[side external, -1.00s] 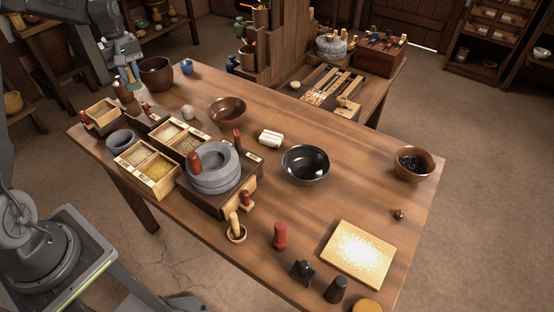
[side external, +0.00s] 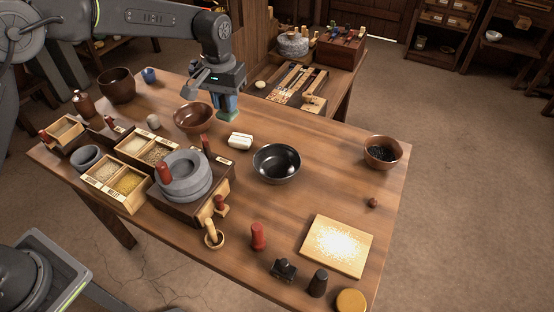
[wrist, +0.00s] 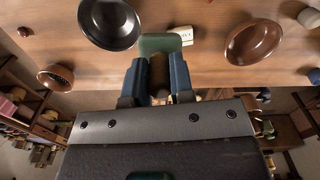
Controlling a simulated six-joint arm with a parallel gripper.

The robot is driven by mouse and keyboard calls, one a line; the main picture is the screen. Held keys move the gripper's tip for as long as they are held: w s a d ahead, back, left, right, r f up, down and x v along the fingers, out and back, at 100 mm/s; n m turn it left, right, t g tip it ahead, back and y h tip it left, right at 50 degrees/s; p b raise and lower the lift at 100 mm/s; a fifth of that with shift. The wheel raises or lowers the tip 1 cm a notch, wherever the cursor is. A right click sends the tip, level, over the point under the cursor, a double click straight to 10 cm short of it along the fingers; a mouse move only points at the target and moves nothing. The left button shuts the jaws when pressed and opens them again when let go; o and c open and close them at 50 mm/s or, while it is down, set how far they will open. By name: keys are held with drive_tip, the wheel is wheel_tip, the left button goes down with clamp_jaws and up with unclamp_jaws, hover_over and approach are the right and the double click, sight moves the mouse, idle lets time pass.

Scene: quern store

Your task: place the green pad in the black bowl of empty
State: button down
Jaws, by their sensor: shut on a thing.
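My gripper (side external: 226,105) is shut on the green pad (wrist: 166,44) and holds it above the far side of the table. In the side external view, the pad (side external: 228,116) shows as a green edge under the blue fingers. The black bowl (side external: 276,163) is glossy, upright and empty, near the middle of the table, to the right of and nearer than my gripper. In the wrist view, the black bowl (wrist: 110,24) lies at the upper left, just left of the pad.
An empty brown bowl (side external: 194,118) stands just left of my gripper. A stone quern (side external: 183,178) stands left of the black bowl. A brown bowl with dark contents (side external: 382,151) is at the right.

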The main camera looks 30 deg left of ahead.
sight(225, 110)
drive_tip(key=f, duration=0.4)
drive_tip(key=shift+a+f, duration=0.15)
drive_tip(key=shift+a, duration=0.05)
drive_tip(key=shift+d+f, duration=0.15)
drive_tip(key=shift+f, duration=0.15)
drive_tip(key=shift+w+d+f, duration=0.25)
drive_tip(key=shift+d+f, duration=1.6)
drive_tip(key=shift+w+d+f, duration=0.3)
drive_tip(key=shift+d+f, duration=1.5)
drive_tip(key=shift+d, duration=0.1)
drive_tip(key=shift+w+d+f, duration=0.25)
drive_tip(key=shift+d+f, duration=1.6)
drive_tip(key=shift+f, duration=0.35)
drive_tip(key=shift+f, duration=0.15)
drive_tip(key=c, duration=1)
unclamp_jaws()
